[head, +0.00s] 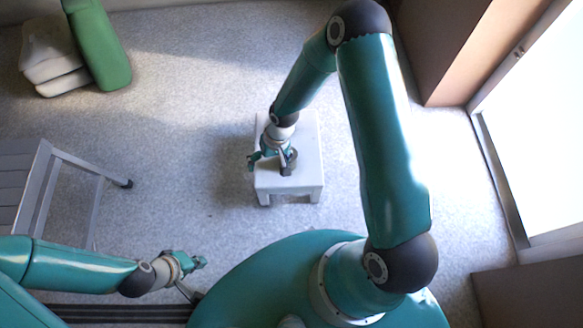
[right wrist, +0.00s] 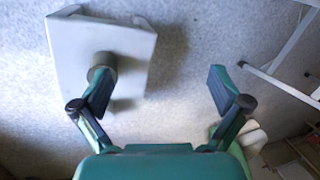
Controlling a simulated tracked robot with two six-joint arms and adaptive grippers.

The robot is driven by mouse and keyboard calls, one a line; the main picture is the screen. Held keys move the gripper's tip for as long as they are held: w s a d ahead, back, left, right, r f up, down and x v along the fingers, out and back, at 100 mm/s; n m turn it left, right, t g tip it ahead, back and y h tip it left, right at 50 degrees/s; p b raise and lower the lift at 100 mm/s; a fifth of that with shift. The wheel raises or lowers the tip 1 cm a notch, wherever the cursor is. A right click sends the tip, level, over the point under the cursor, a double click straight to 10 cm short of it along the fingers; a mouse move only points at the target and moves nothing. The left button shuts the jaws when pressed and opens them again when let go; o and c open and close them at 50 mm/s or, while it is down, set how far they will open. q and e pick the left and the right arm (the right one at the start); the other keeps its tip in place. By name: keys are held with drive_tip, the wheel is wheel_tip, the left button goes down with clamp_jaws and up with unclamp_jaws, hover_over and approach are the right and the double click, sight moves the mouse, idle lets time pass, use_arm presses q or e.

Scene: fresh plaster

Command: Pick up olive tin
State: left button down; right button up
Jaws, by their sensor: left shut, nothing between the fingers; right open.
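The olive tin (right wrist: 103,62) stands on a small white stool (head: 311,145), partly behind one finger of my right gripper in the right wrist view. In the head view the tin (head: 293,155) is mostly hidden by the same gripper. My right gripper (head: 268,162) is open over the stool. In the right wrist view its fingers (right wrist: 160,82) are spread wide, with the tin by the left finger and bare floor showing between them; I cannot tell whether that finger touches the tin. My left gripper (head: 197,263) is shut and empty, low at the left, away from the stool.
A grey metal frame (head: 75,160), like a step ladder, stands at the left. A green container (head: 100,45) and stacked pale bags (head: 52,50) lie at the back left. A brown cabinet (head: 440,45) stands at the right. The floor around the stool is clear.

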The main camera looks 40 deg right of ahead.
drive_tip(key=w+d+f+m+h+b, duration=0.1)
drive_tip(key=w+d+f+h+b, duration=0.1)
drive_tip(key=w+d+f+b, duration=0.3)
drive_tip(key=w+d+f+m+h+b, duration=0.1)
drive_tip(key=w+d+f+b, duration=0.1)
drive_tip(key=d, duration=0.4)
drive_tip(key=f+b, duration=0.1)
drive_tip(key=f, duration=0.6)
drive_tip(key=f+b, duration=0.1)
drive_tip(key=f, duration=0.2)
drive_tip(key=shift+d+f+b, duration=0.3)
drive_tip(key=shift+d, duration=0.05)
drive_tip(key=shift+s+f+b, duration=0.2)
drive_tip(key=shift+f+b, duration=0.65)
drive_tip(key=shift+f, duration=1.8)
use_arm(q)
wheel_tip(320, 180, down, 14)
use_arm(e)
drive_tip(key=shift+a, duration=0.1)
drive_tip(key=c, duration=1.4)
